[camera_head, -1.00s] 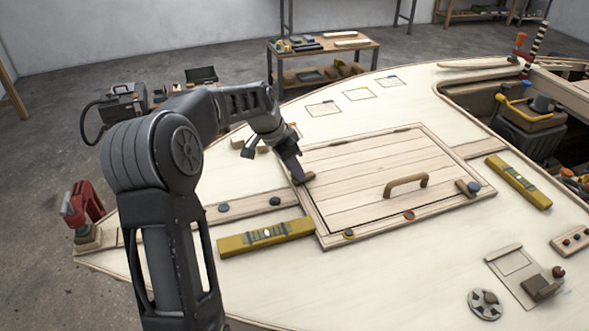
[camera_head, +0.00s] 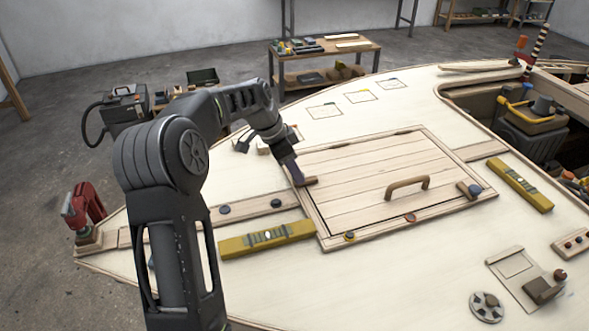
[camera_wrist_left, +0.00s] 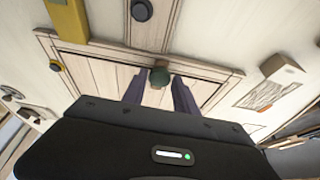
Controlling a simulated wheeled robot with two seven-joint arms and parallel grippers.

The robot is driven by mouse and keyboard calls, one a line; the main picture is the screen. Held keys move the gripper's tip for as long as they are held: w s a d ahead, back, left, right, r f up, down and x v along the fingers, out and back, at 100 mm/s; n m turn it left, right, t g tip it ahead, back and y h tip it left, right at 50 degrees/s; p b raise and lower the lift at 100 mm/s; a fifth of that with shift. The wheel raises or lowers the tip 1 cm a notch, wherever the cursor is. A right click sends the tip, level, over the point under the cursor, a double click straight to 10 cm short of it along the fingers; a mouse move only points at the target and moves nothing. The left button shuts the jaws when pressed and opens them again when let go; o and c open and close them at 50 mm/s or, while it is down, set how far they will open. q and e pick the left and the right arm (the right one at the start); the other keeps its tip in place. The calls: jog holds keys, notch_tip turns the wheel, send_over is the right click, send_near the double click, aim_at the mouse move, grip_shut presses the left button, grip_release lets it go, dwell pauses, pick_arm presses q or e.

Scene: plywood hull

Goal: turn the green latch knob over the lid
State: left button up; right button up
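The green latch knob (camera_wrist_left: 160,75) shows in the left wrist view, close between my left gripper's two purple fingertips (camera_wrist_left: 161,79). The lid lies closed. My right gripper is out of view.
Yellow levels lie left (camera_head: 235,246) and right (camera_head: 520,185) of the lid. A wooden handle (camera_head: 408,184) stands on the lid.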

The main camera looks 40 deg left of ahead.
pick_arm(q)
jog(key=o, duration=0.3)
jog(key=v, duration=0.7)
jog(key=shift+s+a+r, duration=0.1)
jog(key=shift+s+r, duration=0.05)
jog(key=shift+r, duration=0.2)
dwell(0.4)
